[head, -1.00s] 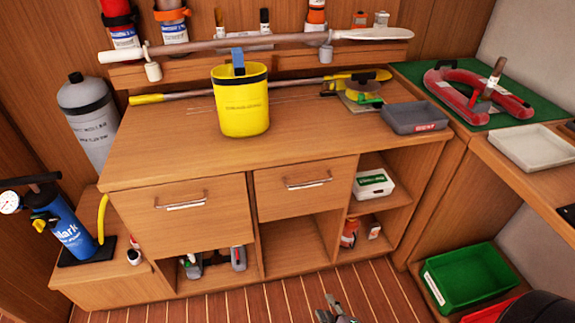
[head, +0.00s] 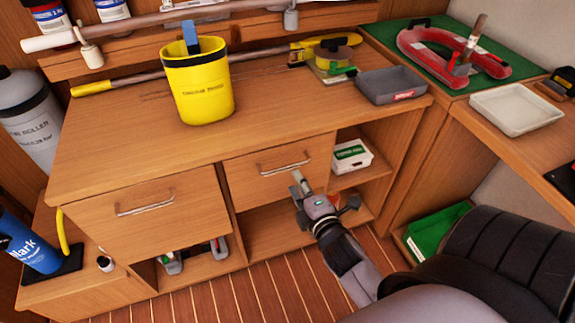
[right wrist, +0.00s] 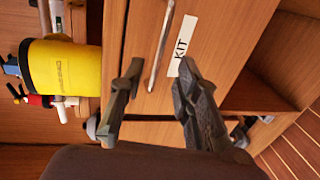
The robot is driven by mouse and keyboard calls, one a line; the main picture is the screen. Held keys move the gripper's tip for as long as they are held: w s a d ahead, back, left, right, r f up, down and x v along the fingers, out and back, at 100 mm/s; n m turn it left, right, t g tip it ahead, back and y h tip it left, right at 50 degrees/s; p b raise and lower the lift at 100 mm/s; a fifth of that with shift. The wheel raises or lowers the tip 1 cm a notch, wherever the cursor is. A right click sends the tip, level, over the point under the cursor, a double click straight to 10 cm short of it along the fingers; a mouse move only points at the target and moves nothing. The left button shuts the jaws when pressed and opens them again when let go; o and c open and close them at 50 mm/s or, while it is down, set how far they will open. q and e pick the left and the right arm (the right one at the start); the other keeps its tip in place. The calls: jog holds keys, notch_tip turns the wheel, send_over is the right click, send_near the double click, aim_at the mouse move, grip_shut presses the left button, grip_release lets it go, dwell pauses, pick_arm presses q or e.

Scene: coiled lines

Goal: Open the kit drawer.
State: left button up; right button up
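The kit drawer (head: 262,185) is the right of two wooden drawer fronts under the worktop, and it is shut. Its metal bar handle (head: 285,165) runs across the front. In the right wrist view a white KIT label (right wrist: 182,46) sits beside the handle (right wrist: 160,48). My right gripper (head: 298,180) is in front of this drawer, just below the handle. In the right wrist view the fingers of my right gripper (right wrist: 160,72) are apart, with the handle lying in the gap between them in the picture; no contact shows. My left gripper is not in view.
A second drawer (head: 150,225) with a similar handle is shut at left. Open shelves lie below and to the right, one holding a white-and-green box (head: 351,157). A yellow bucket (head: 198,95) and a grey tray (head: 391,87) stand on the worktop. A green bin (head: 432,232) sits at right.

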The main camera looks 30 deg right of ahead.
aim_at(288, 166)
jog(key=x, duration=0.8)
jog(key=shift+w, duration=0.15)
grip_shut()
jog(key=shift+f, duration=0.1)
dwell(0.5)
